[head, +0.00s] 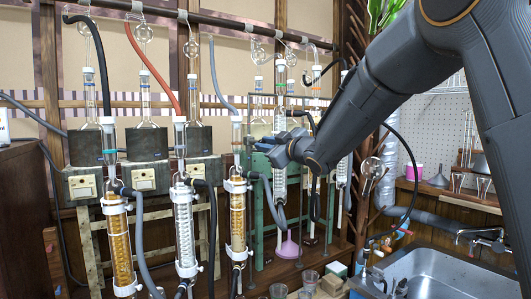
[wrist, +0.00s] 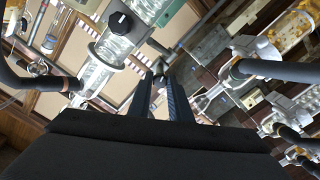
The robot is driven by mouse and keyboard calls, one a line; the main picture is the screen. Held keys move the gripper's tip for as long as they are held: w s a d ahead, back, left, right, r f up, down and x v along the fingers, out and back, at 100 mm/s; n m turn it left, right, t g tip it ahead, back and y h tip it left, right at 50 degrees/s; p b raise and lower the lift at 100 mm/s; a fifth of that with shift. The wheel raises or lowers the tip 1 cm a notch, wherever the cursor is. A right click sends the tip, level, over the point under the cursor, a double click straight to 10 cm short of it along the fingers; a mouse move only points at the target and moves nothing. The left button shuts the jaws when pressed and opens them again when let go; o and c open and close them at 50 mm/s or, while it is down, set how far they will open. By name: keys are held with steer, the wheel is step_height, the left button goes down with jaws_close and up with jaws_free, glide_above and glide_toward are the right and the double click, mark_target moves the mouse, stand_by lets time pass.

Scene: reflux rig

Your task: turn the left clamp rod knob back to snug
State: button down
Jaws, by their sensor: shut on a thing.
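My gripper (head: 268,148) reaches in from the right among the glassware in the head view, beside the condenser columns near the middle. In the wrist view its two dark fingers (wrist: 160,80) are closed together on a small dark knob (wrist: 158,70), which I take for the left clamp rod knob. The fingers cover most of the knob, and its turn angle cannot be read. In the head view the knob is hidden by the gripper.
Glass condensers (head: 184,230) with hoses stand close on the left, and a white-banded column (head: 280,115) is right by the gripper. A sink (head: 440,272) is at the lower right.

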steer(key=n+b, duration=0.7)
steer(key=shift+n, duration=0.4)
stand_by(0.4)
steer(key=c, duration=1.6)
jaws_free()
steer(key=shift+b+v, duration=0.55)
steer(key=shift+v, duration=3.35)
